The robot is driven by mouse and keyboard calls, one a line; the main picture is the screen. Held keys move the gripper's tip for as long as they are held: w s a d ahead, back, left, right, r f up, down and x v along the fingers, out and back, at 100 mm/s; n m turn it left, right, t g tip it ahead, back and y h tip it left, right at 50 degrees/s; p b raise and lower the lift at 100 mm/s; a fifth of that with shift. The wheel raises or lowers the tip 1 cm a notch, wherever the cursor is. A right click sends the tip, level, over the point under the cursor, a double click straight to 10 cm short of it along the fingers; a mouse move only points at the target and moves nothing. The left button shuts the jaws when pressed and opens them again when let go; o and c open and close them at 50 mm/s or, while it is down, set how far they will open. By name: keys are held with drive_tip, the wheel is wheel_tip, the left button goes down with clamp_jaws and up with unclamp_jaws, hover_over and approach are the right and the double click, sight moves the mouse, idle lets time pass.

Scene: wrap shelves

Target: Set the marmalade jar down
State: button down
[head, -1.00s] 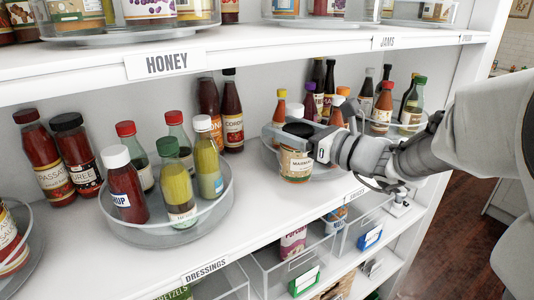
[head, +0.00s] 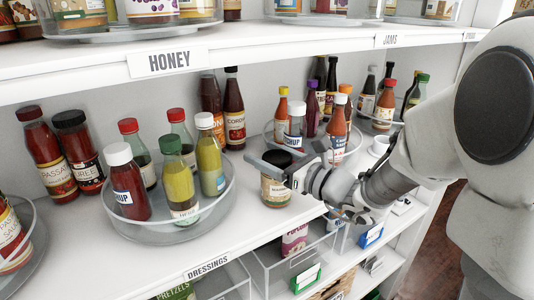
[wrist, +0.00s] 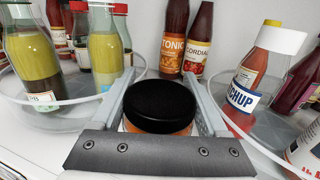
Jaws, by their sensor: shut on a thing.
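The marmalade jar (head: 276,191), an amber jar with a black lid and a pale label, is upright between the fingers of my gripper (head: 270,160). In the wrist view the jar's black lid (wrist: 160,104) sits between the two grey fingers of the gripper (wrist: 160,78), which is shut on it. The jar is low over the white shelf (head: 250,225), in the gap between two clear turntables. I cannot tell whether its base touches the shelf.
The left turntable (head: 160,232) holds several sauce bottles. The right turntable (head: 268,136) holds several bottles behind the jar. Tonic (wrist: 174,40) and cordial bottles stand at the back wall. The shelf above, labelled HONEY (head: 168,61), overhangs. Bare shelf lies left of the jar.

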drive_tip(key=shift+f, duration=0.1)
unclamp_jaws()
